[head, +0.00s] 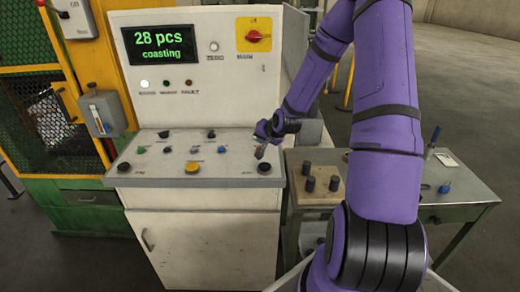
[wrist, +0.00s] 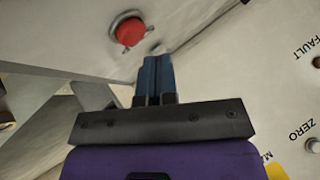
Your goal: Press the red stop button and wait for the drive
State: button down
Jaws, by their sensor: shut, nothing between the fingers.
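The red stop button (wrist: 130,31) shows in the wrist view as a round red cap in a metal collar on the pale panel. In the head view I cannot make it out; my gripper seems to cover it. My gripper (wrist: 155,60) is shut and empty, its blue fingertips just beside the button in the picture, with a small gap between. In the head view my gripper (head: 259,153) hangs low over the right part of the console's sloped desk (head: 225,180). The display (head: 158,44) reads "28 pcs coasting" in green.
A yellow plate with a red rotary switch (head: 253,36) is on the upright panel. Black knobs (head: 264,168) and a yellow button (head: 192,167) sit on the desk. A side table (head: 460,190) with several dark cylinders (head: 309,184) stands at right. A yellow-framed mesh guard (head: 45,115) is at left.

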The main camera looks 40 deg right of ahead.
jog(key=shift+r, duration=2.3)
jog(key=shift+r, duration=0.1)
jog(key=s+a+r+n+g+h, duration=0.1)
jog(key=s+a+r+n+g, duration=0.15)
jog(key=s+a+r, duration=0.6)
jog(key=s+a+r+n+g+h, duration=0.1)
jog(key=s+a+r+n, duration=0.3)
jog(key=r, duration=0.7)
jog(key=s+a+r+n+y, duration=0.1)
jog(key=s+a+r, duration=0.2)
jog(key=s, duration=0.7)
jog(key=s+a+r+n+y, duration=0.1)
jog(key=s+a+r, duration=0.2)
jog(key=s, duration=0.7)
jog(key=shift+s+a+r, duration=0.15)
jog(key=shift+s+r, duration=0.05)
jog(key=shift+r, duration=0.45)
jog(key=shift+n+g, duration=0.25)
